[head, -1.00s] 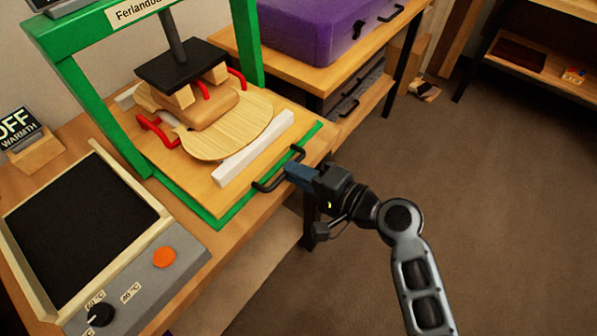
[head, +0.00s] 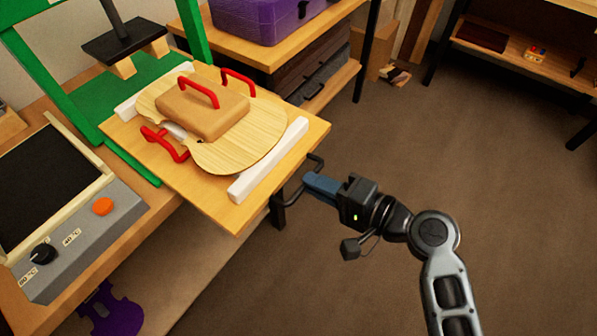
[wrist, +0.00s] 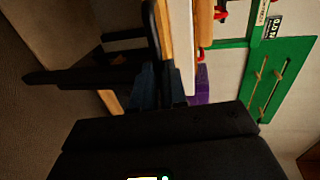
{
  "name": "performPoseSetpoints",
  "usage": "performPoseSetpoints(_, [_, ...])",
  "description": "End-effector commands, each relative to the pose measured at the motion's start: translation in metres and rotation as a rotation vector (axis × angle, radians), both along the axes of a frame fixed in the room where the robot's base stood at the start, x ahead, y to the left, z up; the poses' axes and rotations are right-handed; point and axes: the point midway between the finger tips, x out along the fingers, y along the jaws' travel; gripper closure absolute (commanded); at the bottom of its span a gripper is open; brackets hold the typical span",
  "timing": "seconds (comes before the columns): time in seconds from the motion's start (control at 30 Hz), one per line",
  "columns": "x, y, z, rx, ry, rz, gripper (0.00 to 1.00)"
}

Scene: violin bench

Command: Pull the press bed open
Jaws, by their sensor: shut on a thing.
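The press bed (head: 215,200) is a wooden board that stands slid out of the green press frame (head: 60,98), its front end past the bench edge. It carries a violin plate (head: 235,150), a tan block (head: 205,110) with a red handle, more red clamps, and white bars (head: 270,160). A dark bar handle (head: 290,190) is on its front edge. My gripper (head: 312,184) is shut on this handle; the fingers hide part of it. The wrist view shows the dark fingers (wrist: 155,88) at the handle (wrist: 153,40).
The black press plate (head: 125,42) hangs behind the bed, clear of the tan block. A warming plate with an orange button (head: 103,206) is at the left. A purple case (head: 255,15) sits on the shelf behind. The floor (head: 400,140) to the right is free.

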Motion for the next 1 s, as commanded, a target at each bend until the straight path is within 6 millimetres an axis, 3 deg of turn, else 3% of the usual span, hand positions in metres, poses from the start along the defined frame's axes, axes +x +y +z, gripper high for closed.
performPoseSetpoints(0.2, [-0.03, -0.039, -0.001, -0.001, 0.004, -0.004, 1.0])
performPoseSetpoints(0.43, [-0.05, -0.064, -0.001, -0.001, 0.003, -0.002, 1.0])
performPoseSetpoints(1.0, [-0.058, -0.074, -0.001, -0.001, 0.002, 0.0, 1.0])
